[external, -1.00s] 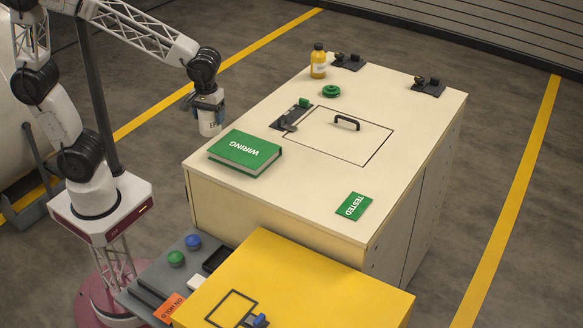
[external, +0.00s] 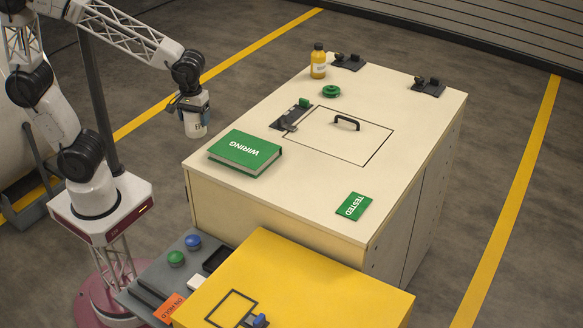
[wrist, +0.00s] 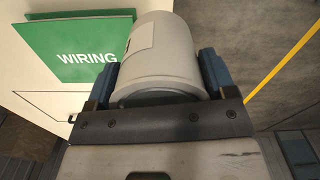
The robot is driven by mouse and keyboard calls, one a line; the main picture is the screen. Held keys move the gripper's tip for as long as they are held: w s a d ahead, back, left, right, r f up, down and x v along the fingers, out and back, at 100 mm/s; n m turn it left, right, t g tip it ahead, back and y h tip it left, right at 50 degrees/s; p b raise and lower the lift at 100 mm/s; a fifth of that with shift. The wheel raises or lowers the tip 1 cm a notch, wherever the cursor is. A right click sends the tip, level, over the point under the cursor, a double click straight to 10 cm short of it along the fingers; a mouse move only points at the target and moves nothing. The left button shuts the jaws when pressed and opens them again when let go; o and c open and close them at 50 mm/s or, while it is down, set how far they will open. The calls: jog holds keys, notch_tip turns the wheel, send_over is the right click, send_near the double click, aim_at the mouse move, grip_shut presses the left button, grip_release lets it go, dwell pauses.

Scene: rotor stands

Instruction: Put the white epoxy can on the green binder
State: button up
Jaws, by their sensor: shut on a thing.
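The white epoxy can (external: 196,127) hangs in my gripper (external: 193,108), left of the cream cabinet's edge and higher than the floor. In the wrist view the can (wrist: 160,55) sits between the two blue fingers of my gripper (wrist: 160,85), which are shut on it. The green binder (external: 244,153), marked WIRING, lies flat on the near left part of the cabinet top. The binder also shows in the wrist view (wrist: 75,50), left of the can and partly hidden by it. The can is apart from the binder.
The cream cabinet top (external: 310,200) holds a yellow bottle (external: 318,62), a green round part (external: 331,91), a black handle (external: 347,123), black clamps and a green TESTED card (external: 354,206). A yellow surface (external: 330,280) and a grey panel with buttons stand in front.

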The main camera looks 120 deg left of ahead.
jog(key=w+a+f, duration=0.1)
jog(key=w+a, duration=0.6)
jog(key=w, duration=0.7)
jog(key=shift+a+f, duration=0.15)
jog(key=shift+f, duration=0.05)
jog(key=shift+f, duration=0.1)
jog(key=shift+f, duration=1.65)
jog(key=shift+f, duration=0.15)
jog(key=o, duration=1.1)
notch_tip(320, 180, up, 12)
